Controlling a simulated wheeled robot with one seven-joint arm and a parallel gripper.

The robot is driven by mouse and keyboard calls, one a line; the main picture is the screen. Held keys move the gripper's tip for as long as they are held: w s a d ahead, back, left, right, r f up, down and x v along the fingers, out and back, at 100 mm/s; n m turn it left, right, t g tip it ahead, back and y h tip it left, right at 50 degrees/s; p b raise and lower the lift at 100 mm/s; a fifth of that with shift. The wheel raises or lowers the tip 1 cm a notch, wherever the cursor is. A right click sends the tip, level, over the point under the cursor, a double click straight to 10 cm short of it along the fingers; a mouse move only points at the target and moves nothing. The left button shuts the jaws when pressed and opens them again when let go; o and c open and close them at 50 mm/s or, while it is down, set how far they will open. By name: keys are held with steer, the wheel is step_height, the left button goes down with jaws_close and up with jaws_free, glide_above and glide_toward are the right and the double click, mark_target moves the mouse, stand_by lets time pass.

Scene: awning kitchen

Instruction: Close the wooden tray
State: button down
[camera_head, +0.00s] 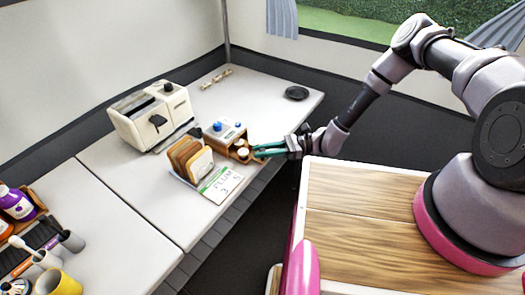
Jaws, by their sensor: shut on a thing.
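The wooden tray (243,155) is a small light-brown box at the front right of a white device with a blue knob (217,127) on the white counter. It sticks out from the device towards my arm, and small pale items show in or above it. My gripper (258,150) has teal fingers and reaches in from the right. Its fingertips are at the right side of the wooden tray and are shut on it. The exact contact between the fingertips and the tray is too small to make out.
A black dish (297,93) lies at the back right. The counter between dish and device is clear.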

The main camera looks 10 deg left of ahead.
stand_by(0.6)
steer(key=a, duration=0.1)
steer(key=w+a, duration=0.1)
steer(key=a, duration=0.1)
steer(key=shift+w+a, duration=0.15)
steer(key=shift+w, duration=0.15)
steer(key=c, duration=0.7)
jaws_free()
steer(key=v, duration=1)
steer(key=shift+d, duration=0.4)
steer(key=shift+w, duration=0.1)
